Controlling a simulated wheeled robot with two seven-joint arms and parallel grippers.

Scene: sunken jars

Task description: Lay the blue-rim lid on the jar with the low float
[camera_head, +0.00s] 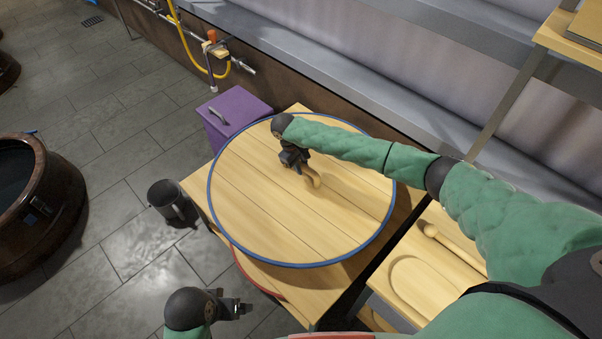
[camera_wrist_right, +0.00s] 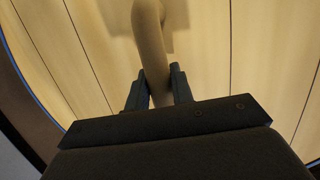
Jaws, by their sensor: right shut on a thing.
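The blue-rim lid (camera_head: 250,205) is a large round plank disc with a blue edge and a curved wooden handle. My right gripper (camera_head: 300,168) is shut on that handle (camera_head: 313,180); the right wrist view shows the handle (camera_wrist_right: 150,45) between the two fingers (camera_wrist_right: 160,88). The lid lies over a wooden table, and I cannot tell how far above it. A brown jar (camera_head: 68,215) with dark liquid stands at the left edge; its float is not clear. My left gripper (camera_head: 240,308) is empty over the floor at the bottom; its finger gap is unclear.
A red-rim lid (camera_head: 250,272) shows partly under the blue-rim lid on the table (camera_head: 299,302). Tiled floor (camera_head: 120,130) is open between table and jar. A wall ledge runs behind.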

